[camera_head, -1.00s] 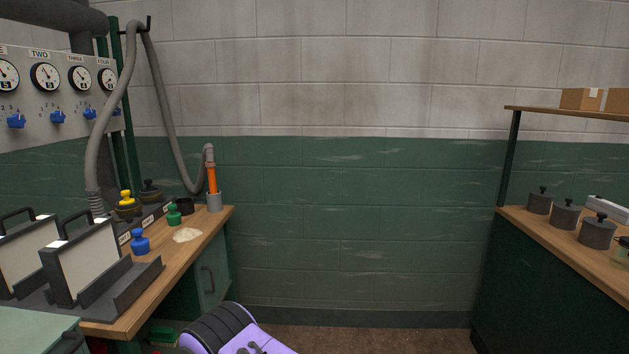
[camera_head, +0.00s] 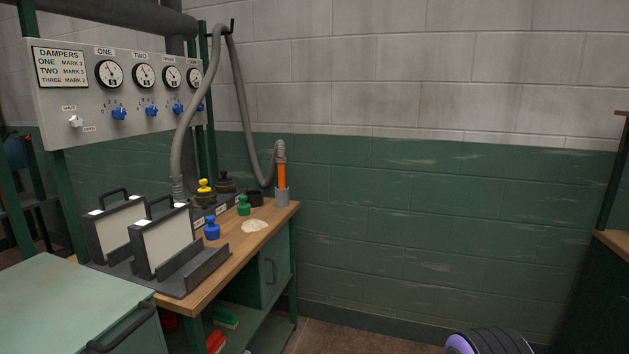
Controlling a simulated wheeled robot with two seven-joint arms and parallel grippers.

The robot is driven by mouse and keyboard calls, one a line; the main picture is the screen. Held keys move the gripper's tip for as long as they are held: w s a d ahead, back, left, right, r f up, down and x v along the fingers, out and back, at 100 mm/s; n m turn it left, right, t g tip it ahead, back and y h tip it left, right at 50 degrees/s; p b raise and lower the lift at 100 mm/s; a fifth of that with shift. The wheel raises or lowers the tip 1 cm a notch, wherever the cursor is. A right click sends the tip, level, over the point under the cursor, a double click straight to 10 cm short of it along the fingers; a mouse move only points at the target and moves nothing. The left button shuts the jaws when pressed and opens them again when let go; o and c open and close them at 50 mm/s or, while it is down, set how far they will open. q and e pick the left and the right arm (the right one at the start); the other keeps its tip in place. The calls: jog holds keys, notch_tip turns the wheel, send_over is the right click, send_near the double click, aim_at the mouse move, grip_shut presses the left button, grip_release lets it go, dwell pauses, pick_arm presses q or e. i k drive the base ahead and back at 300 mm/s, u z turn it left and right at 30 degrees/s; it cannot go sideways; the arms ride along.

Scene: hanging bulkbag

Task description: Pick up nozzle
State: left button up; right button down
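The nozzle (camera_head: 282,174) is an orange tube with a grey elbow on top, at the end of a grey hose (camera_head: 240,90). It stands upright in a grey cup-like holder (camera_head: 282,197) at the far right corner of the wooden workbench (camera_head: 215,279). The hose loops up over a hook near the wall and comes down to a fitting on the bench. Neither of my grippers shows in this view. A dark ribbed part with purple edges (camera_head: 490,342) at the bottom right looks like part of my own body.
Blue (camera_head: 212,229), green (camera_head: 243,206) and yellow (camera_head: 204,190) knobbed weights and a pale powder patch (camera_head: 255,226) lie on the bench. Two framed panels (camera_head: 162,242) stand at its left. A green cabinet (camera_head: 75,300) is in front left. Floor right of the bench is clear.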

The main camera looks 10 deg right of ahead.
aim_at(280, 161)
jog(key=z, duration=0.5)
jog(key=k, duration=1.3)
jog(key=z, duration=0.65)
jog(key=i, duration=2.55)
jog(key=u, duration=1.5)
jog(key=i, duration=0.9)
jog(key=u, duration=0.95)
